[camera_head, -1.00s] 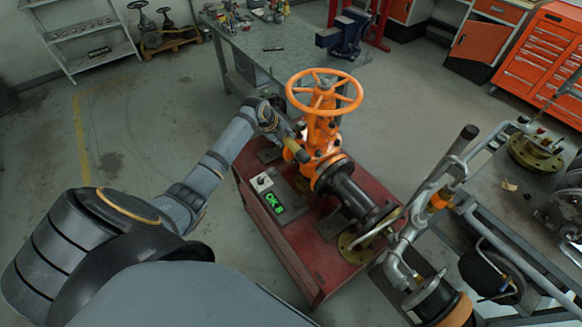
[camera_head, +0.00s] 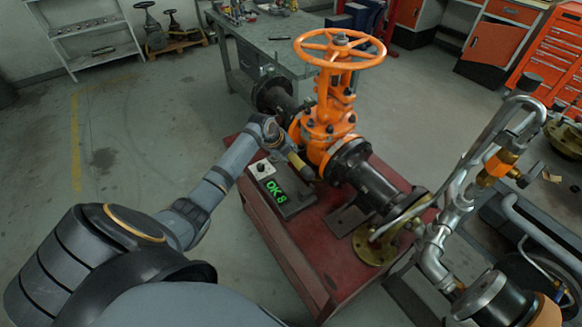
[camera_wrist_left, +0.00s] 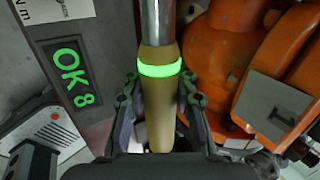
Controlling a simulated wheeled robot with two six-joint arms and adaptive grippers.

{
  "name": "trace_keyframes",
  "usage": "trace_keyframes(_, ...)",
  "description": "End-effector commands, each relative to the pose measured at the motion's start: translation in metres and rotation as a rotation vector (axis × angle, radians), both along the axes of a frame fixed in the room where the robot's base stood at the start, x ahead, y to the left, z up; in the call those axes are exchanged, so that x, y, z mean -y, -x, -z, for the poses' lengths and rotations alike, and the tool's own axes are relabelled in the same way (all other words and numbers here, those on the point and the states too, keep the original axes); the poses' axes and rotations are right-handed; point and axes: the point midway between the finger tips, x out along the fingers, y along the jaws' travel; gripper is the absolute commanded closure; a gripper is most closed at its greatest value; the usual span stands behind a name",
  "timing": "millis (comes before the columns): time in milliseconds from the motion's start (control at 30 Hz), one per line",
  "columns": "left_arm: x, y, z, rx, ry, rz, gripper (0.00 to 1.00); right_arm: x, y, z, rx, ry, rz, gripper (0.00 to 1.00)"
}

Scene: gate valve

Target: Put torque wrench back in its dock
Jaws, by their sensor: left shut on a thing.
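The torque wrench (camera_wrist_left: 160,105) has a tan handle, a glowing green ring and a chrome shaft running up out of the left wrist view. My left gripper (camera_wrist_left: 158,98) is shut on the handle, one finger on each side. In the head view, my left gripper (camera_head: 280,143) is beside the orange gate valve (camera_head: 325,128), with the tan handle (camera_head: 298,163) below it. A grey box with a green "OK 8" display (camera_head: 276,190) lies just below and left of the handle. I cannot make out the dock or the wrench's far end. My right gripper is out of view.
The valve and its black pipe stand on a red bench (camera_head: 300,240), close to the gripper. Chrome pipework (camera_head: 455,205) rises at the right. A grey worktable (camera_head: 275,45) stands behind. The floor at left is clear.

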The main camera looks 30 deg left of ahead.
Motion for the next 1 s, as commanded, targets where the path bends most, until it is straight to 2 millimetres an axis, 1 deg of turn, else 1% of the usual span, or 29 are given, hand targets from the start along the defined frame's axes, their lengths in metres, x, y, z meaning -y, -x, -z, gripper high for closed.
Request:
trace_keyframes(33, 0.000, -0.002, 0.002, 0.008, -0.001, 0.001, 1.00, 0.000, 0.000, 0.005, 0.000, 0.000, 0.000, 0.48)
trace_keyframes(400, 0.000, -0.002, 0.000, 0.006, -0.001, 0.001, 1.00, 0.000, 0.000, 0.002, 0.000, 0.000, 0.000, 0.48)
trace_keyframes(633, 0.002, -0.001, -0.002, -0.028, -0.009, 0.004, 1.00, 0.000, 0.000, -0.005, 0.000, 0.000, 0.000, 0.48)
trace_keyframes(1000, 0.002, 0.000, 0.029, -0.033, -0.010, 0.005, 1.00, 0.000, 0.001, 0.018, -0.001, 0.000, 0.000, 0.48)
